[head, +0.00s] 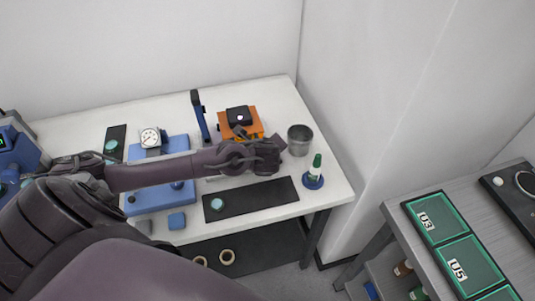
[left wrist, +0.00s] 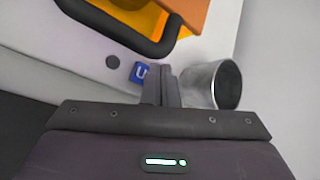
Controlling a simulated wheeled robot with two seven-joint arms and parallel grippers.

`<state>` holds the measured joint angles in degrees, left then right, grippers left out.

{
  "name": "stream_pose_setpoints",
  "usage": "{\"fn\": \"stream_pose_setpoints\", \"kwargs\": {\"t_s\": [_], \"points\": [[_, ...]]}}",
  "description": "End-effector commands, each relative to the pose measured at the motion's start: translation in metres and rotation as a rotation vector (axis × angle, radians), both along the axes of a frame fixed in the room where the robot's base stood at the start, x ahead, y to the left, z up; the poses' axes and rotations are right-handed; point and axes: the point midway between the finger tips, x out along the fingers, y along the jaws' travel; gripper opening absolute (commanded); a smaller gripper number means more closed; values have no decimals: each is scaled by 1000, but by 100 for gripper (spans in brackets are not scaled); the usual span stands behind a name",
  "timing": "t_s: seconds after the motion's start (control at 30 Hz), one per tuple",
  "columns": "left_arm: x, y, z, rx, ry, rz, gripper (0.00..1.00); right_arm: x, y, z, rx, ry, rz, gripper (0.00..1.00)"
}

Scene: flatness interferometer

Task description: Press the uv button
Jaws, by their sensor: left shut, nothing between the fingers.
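My left gripper (head: 279,152) is at the front right of an orange device (head: 252,115) on the white table. In the left wrist view its fingers (left wrist: 166,72) are together with nothing between them. Just left of the fingertips is a blue square (left wrist: 139,71) with a white letter U; the fingers cover its right part. A dark round button-like disc (left wrist: 112,62) lies left of the square. I cannot tell whether the fingers touch anything. The gripper and arm hide this spot in the head view. My right gripper is not in view.
A metal cup (head: 299,139) stands close to the right of the fingers, also in the left wrist view (left wrist: 224,85). A black handle (left wrist: 150,45) arches near the fingertips. A green-topped bottle (head: 315,168), a black mat (head: 255,198) and a dial gauge (head: 150,138) are on the table (head: 335,190).

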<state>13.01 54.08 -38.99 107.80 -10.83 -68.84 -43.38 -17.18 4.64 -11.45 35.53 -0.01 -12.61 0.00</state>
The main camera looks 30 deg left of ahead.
Motion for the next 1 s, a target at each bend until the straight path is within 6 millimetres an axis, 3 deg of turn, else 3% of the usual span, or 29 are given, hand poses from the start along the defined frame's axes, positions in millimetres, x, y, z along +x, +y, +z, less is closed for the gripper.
{"fn": "stream_pose_setpoints", "kwargs": {"t_s": [0.27,0.73,1.0], "points": [[0,0,4,0,-1,-1,0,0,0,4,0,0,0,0],[0,0,50,0,-1,-1,0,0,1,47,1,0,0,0],[0,0,50,0,0,0,0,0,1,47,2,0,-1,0]]}}
